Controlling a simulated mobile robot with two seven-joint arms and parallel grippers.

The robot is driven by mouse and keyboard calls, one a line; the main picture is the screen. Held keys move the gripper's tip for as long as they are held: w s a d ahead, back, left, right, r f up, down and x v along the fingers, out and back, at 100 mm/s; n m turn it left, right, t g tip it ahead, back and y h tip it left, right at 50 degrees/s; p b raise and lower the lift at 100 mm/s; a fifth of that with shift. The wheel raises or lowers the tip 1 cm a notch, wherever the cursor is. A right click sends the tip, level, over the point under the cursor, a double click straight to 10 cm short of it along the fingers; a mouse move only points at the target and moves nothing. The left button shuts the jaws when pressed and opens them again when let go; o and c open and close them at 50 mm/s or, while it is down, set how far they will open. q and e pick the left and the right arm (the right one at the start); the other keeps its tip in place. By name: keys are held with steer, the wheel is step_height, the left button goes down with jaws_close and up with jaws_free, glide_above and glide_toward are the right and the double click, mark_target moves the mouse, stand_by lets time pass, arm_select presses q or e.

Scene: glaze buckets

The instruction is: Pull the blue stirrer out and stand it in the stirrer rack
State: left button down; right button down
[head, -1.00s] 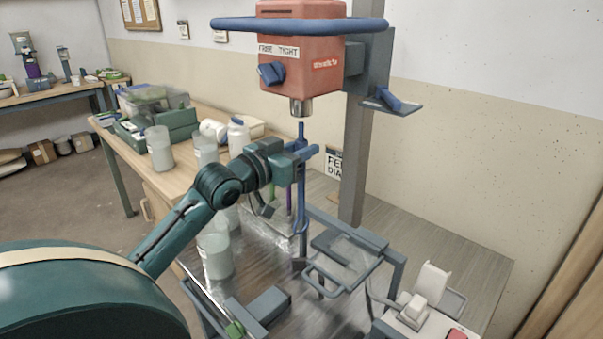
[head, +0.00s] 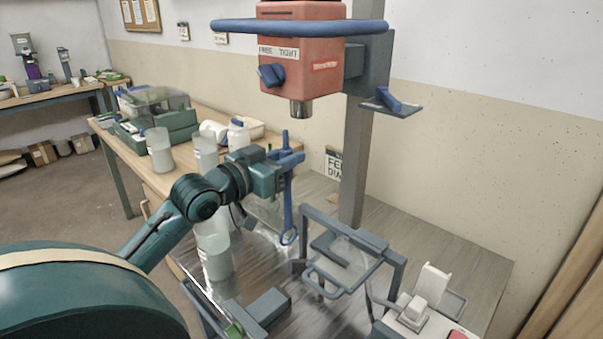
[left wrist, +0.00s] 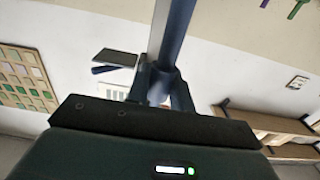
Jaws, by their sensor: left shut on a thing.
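My left gripper (head: 291,160) is shut on the blue stirrer (head: 288,205) near its upper end. The stirrer hangs nearly upright, with a loop at its lower end. In the left wrist view its blue shaft (left wrist: 178,32) runs up from between the fingers. I cannot clearly make out the stirrer rack; my gripper and wrist hide part of the area behind them, where a small green tip (head: 270,147) shows. A purple stick (left wrist: 298,9) and a green stick show at the top right of the left wrist view. My right gripper is not in view.
A red mixer head (head: 300,60) with a blue ring stands on a grey column (head: 353,180). A grey frame (head: 377,248) is right of the stirrer. Pale buckets (head: 214,250) stand left of it, near my forearm. A white device (head: 412,305) sits at front right.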

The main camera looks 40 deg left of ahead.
arm_select(q)
steer(key=s, duration=0.7)
steer(key=shift+a, duration=0.25)
stand_by(0.4)
steer(key=shift+s, duration=0.1)
